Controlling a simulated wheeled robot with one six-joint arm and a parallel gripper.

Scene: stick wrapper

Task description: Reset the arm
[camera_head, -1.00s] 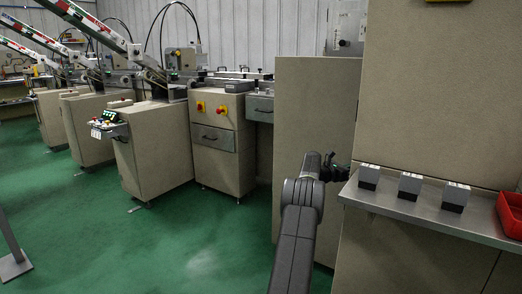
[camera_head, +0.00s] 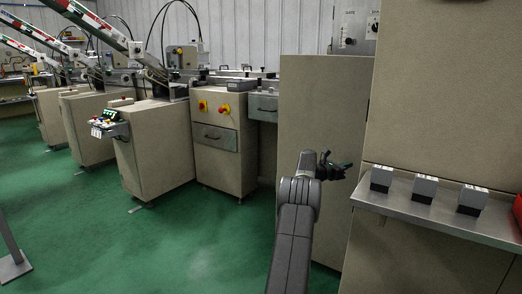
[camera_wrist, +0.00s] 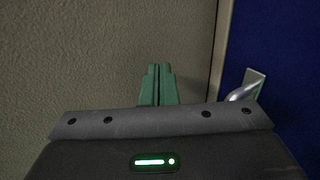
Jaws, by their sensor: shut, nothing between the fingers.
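My gripper (camera_head: 345,166) is at the end of my grey arm, left of the steel shelf in the head view. It points toward the beige cabinet (camera_head: 325,110). In the wrist view the two green fingers of my gripper (camera_wrist: 158,70) are together, with nothing between them. A beige panel (camera_wrist: 80,50) lies in front of the fingers, and a blue surface (camera_wrist: 280,60) with a silver handle (camera_wrist: 245,88) is to the right.
A steel shelf (camera_head: 440,215) holds three small grey-and-black blocks, the nearest to my arm being the left block (camera_head: 382,178). Part of a red bin (camera_head: 518,208) shows at the right edge. Open green floor (camera_head: 190,240) lies to the left, before a row of machines (camera_head: 150,150).

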